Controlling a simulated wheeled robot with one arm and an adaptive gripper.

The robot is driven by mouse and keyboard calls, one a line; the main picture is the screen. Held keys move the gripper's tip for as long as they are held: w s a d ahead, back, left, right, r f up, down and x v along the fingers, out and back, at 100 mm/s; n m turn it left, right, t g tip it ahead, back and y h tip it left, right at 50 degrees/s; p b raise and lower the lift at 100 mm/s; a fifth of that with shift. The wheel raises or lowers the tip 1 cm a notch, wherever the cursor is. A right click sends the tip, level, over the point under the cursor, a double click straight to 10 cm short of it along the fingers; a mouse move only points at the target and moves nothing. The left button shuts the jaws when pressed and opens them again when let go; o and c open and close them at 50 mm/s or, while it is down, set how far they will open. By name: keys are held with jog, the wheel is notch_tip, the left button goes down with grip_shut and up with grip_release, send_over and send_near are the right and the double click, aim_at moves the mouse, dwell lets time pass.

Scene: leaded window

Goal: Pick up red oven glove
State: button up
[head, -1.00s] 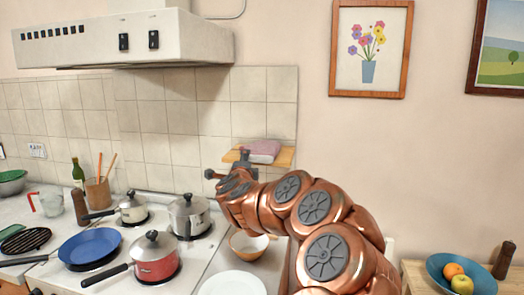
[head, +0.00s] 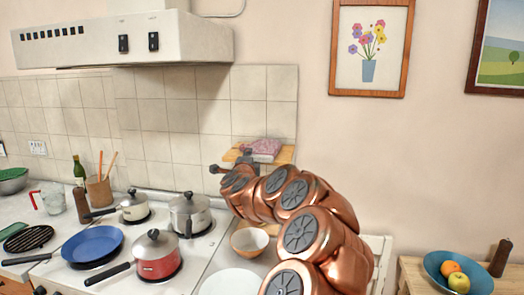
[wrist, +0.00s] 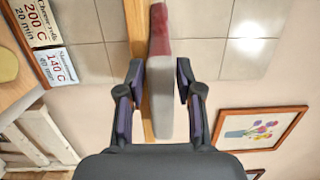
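The red oven glove (head: 264,147) lies on a small wooden wall shelf (head: 284,157) in the head view, where it looks pinkish. In the wrist view the glove (wrist: 160,88) is seen edge-on, red at the far end and grey-white nearer me. My gripper (wrist: 160,72) is open, with one finger on each side of the glove and gaps showing on both sides. The wooden shelf (wrist: 136,22) runs along the glove's left side in that view. In the head view my gripper (head: 222,167) is at the shelf's left end, its fingertips small and partly unclear.
Below are a steel pot (head: 189,214), a red saucepan (head: 156,262), a blue pan (head: 92,245), a bowl (head: 250,243) and a white plate (head: 232,283). The tiled wall (head: 215,115) is close behind the shelf. A flower picture (head: 371,45) hangs to the right.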

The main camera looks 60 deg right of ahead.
grip_shut()
jog(key=shift+r, duration=0.15)
dwell(0.4)
jog(key=shift+r+b, duration=0.35)
jog(key=shift+r, duration=1.1)
jog(key=shift+w+a+r, duration=0.1)
jog(key=shift+a+r, duration=0.1)
jog(key=w+a+r+b, duration=0.1)
jog(key=w+a+b, duration=0.2)
jog(key=a, duration=1.2)
jog(key=shift+w+r, duration=0.2)
jog(key=shift+w, duration=0.65)
jog(key=shift+d, duration=0.1)
